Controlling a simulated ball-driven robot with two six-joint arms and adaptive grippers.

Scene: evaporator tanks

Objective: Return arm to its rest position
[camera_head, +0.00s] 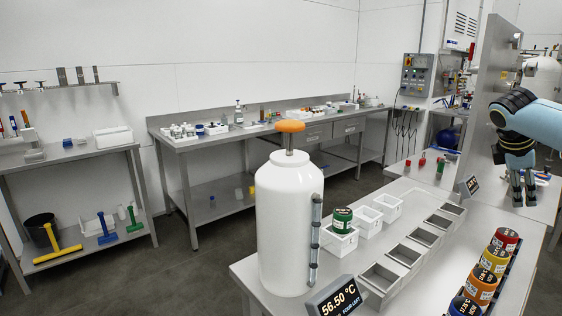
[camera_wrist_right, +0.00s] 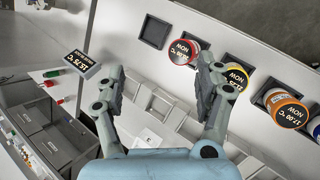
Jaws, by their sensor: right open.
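My right gripper (camera_head: 524,201) is at the right side of the head view, fingers pointing down, above the far end of the steel table. In the right wrist view my right gripper (camera_wrist_right: 160,70) is open, with nothing between its fingers. The red can (camera_head: 505,239), the yellow can (camera_head: 494,260) and the orange can (camera_head: 481,286) stand in a row at the right, apart from the gripper. The red can (camera_wrist_right: 184,51) and a yellow can (camera_wrist_right: 236,75) also show in the wrist view. My left gripper is not in view.
A white tank (camera_head: 287,215) with an orange knob stands on the steel table, beside a display (camera_head: 338,300) reading 56.50 °C. A green-topped can (camera_head: 342,220) sits in a white bin. Empty grey trays (camera_head: 405,254) line the table. A tall panel (camera_head: 487,95) stands behind my arm.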

